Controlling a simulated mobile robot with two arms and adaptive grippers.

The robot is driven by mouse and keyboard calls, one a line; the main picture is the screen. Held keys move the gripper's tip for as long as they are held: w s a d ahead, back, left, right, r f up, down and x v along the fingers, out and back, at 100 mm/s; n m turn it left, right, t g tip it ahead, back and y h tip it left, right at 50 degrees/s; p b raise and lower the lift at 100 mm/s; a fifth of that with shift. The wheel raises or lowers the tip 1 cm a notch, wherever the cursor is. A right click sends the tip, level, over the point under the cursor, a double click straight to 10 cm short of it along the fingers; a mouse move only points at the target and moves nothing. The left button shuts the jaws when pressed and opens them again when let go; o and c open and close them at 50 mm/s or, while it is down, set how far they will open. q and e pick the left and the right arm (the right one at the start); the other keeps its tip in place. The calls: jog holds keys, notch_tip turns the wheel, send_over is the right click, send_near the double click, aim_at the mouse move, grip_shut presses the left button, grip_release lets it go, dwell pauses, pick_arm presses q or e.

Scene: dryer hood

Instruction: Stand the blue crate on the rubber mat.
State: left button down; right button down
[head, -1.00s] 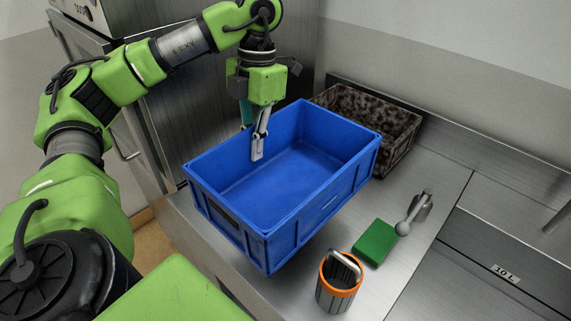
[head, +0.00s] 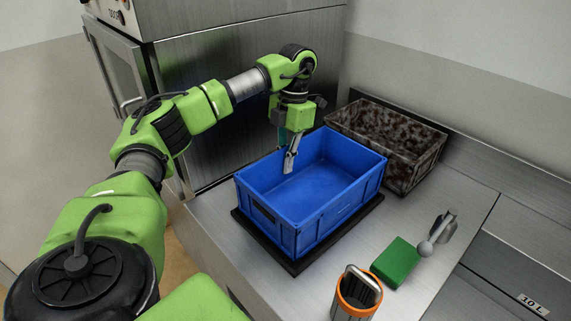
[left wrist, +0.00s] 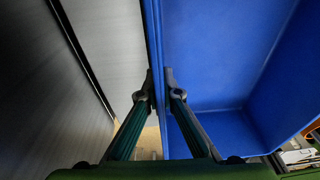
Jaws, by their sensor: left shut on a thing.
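The blue crate (head: 325,222) is upright and empty in the head view, over the black rubber mat (head: 266,243). The mat's edge shows as a dark border along the crate's near sides. The crate looks level and at or very close to the mat; whether its whole base touches is hidden. My left gripper (head: 289,164) is shut on the crate's left long wall. In the left wrist view one finger is on each side of that blue wall (left wrist: 154,40). My right gripper is not in view.
A rusty, mottled crate (head: 412,172) stands close behind on the right. A green block (head: 397,262), a metal scoop-like tool (head: 437,235) and an orange-rimmed container (head: 357,293) are on the steel counter, right of the mat. A steel cabinet (head: 235,100) rises behind my arm.

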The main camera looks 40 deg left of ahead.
pick_arm(q)
jog(key=shift+f, duration=0.55)
jog(key=c, duration=2.2)
grip_release()
jog(key=shift+c, duration=0.2)
jog(key=r, duration=0.4)
jog(key=shift+w+r+b, duration=0.25)
jog(key=shift+w+b, duration=0.1)
jog(key=shift+b, duration=0.05)
jog(key=r+p, duration=0.1)
jog(key=r, duration=0.4)
jog(key=w+r+p, duration=0.1)
jog(key=r, duration=0.1)
jog(key=shift+r+p, duration=0.3)
